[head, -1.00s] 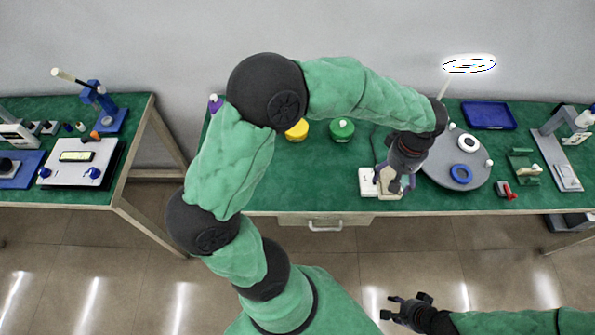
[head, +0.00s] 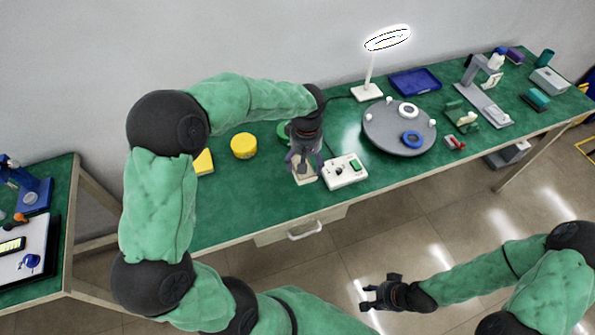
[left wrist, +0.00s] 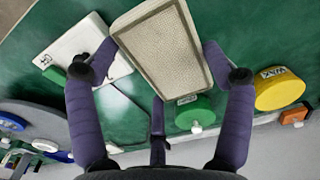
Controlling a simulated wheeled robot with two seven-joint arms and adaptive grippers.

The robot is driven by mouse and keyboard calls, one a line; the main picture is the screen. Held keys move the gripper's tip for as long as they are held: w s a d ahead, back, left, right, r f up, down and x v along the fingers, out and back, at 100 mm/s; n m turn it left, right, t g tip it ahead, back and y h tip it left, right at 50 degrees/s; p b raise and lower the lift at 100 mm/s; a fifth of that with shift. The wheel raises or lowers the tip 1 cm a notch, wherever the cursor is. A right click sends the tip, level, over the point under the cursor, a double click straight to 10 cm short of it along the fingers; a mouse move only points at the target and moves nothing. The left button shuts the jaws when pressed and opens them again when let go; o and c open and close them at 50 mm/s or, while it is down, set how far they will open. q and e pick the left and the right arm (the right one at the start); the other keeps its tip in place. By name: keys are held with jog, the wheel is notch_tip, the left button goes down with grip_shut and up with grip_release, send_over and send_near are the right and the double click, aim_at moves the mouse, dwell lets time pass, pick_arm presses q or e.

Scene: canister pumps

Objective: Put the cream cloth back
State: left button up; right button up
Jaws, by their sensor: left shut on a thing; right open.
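The cream cloth (left wrist: 163,45), a flat rectangular slab with a dimpled face, is between the fingers of my left gripper (head: 303,163). In the head view, part of the cloth (head: 304,176) shows below the fingers, just left of a white switch box (head: 345,172). My left gripper is shut on it; I cannot tell whether the cloth touches the table. My right gripper (head: 378,294) is open and empty, over the floor in front of the bench.
Left of the cloth are a yellow round container (head: 244,146) and a green-lidded one (left wrist: 194,112). A grey round plate (head: 385,138) with a blue ring (head: 411,139) lies right of the box. A lamp (head: 368,92) stands behind. The green bench top (head: 235,205) is clear at front left.

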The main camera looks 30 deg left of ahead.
aim_at(299, 158)
pick_arm(q)
jog(key=a+f, duration=0.1)
jog(key=f, duration=0.1)
jog(key=a+f+b, duration=0.1)
jog(key=shift+w+a+f, duration=0.15)
jog(key=shift+w+a, duration=0.15)
notch_tip(299, 158, down, 3)
jog(key=shift+a+f+b, duration=0.1)
jog(key=shift+f+b, duration=0.1)
jog(key=shift+b, duration=0.75)
jog(key=shift+r, duration=0.1)
jog(key=o, duration=0.9)
notch_tip(299, 158, up, 12)
jog(key=p, duration=0.4)
jog(key=shift+p, duration=0.4)
